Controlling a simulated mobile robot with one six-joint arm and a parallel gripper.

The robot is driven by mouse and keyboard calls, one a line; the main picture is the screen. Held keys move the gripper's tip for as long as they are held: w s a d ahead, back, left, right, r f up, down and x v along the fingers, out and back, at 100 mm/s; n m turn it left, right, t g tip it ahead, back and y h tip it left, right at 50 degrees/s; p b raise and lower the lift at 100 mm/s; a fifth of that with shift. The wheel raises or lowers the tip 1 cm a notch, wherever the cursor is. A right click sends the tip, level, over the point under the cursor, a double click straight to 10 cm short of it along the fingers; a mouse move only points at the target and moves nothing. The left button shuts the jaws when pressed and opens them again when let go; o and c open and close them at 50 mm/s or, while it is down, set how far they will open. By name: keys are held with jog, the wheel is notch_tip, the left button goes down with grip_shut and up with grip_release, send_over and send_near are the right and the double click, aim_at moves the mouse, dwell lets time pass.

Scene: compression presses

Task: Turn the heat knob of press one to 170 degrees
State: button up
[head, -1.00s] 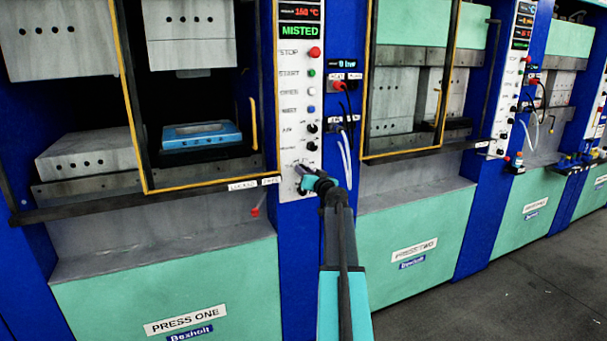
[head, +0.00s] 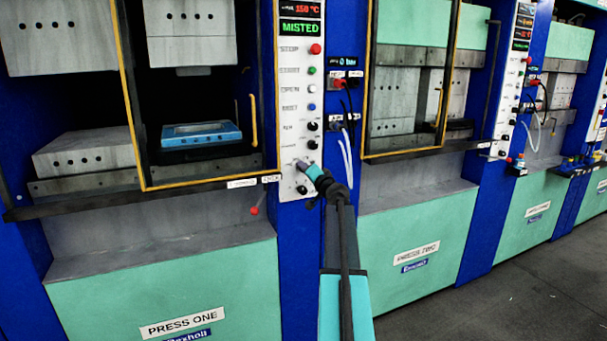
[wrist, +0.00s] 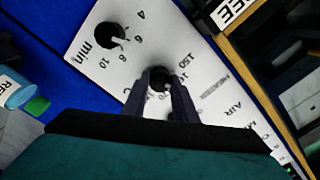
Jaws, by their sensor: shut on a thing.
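Press one is the green and blue machine at left, named on a plate (head: 182,321). Its pale control panel (head: 289,226) has a display (head: 301,9) that seems to read 150 °C. My gripper (head: 301,165) is at the lower part of this panel. In the wrist view my gripper (wrist: 162,84) is shut on a dark round knob (wrist: 159,76), its two fingers on either side. A scale with 150 surrounds this knob; the fingers hide part of it, and I cannot read the pointer. In the head view my gripper covers the knob.
Another black knob (wrist: 109,37) with a minutes scale is close by. Buttons and black knobs line the panel above my gripper, including a red stop button (head: 315,49). Hoses (head: 346,158) hang at right. A horizontal bar (head: 140,198) crosses press one.

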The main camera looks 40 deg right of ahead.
jog(key=m, duration=0.5)
jog(key=m+p, duration=0.1)
jog(key=m, duration=0.3)
jog(key=shift+w+r+m, duration=0.15)
jog(key=shift+m, duration=0.25)
jog(key=o, duration=1)
jog(key=shift+a, duration=0.1)
jog(key=shift+o, duration=0.2)
jog(key=shift+s+f, duration=0.2)
